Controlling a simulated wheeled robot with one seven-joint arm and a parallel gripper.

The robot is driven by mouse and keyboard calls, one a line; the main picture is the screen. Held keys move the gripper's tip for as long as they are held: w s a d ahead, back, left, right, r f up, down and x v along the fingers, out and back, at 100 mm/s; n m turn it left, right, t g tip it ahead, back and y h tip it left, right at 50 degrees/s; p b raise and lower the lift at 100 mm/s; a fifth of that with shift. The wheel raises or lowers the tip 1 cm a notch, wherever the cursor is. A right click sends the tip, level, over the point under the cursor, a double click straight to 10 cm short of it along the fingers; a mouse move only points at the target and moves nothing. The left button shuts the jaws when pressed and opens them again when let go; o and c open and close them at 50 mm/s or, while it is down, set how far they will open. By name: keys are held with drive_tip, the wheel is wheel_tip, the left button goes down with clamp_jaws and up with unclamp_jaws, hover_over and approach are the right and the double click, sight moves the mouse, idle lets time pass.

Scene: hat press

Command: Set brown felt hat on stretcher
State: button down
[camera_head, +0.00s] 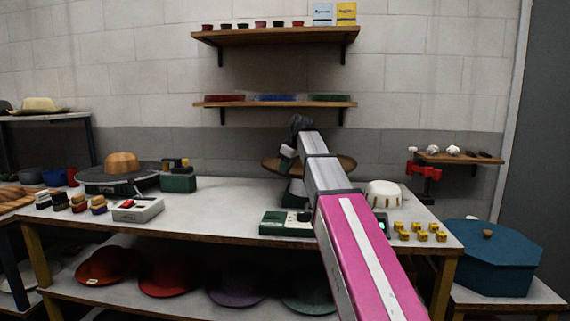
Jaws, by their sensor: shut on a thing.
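A wide brown disc, which looks like the brim of the brown felt hat (340,166), shows on both sides of my arm near the middle of the worktable. It is about level and its crown is hidden. My gripper (288,168) is at the hat, largely hidden by my own arm, and shut on it. A dark stand with a green base (285,223) is below the hat; it may be the stretcher. I cannot tell whether hat and stand touch.
The worktable (220,205) holds a round dark plate with a wooden block (122,162), a white box (138,209), a cream dome (383,193) and several yellow blocks (420,232). Coloured hats (166,276) lie on the shelf below. A teal box (488,258) stands right. Wall shelves (275,37) hang above.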

wheel_tip(320, 180, down, 9)
idle(1.1)
drive_tip(key=shift+f, duration=0.7)
idle(0.6)
drive_tip(key=c, duration=1.1)
unclamp_jaws()
drive_tip(key=shift+r, duration=0.1)
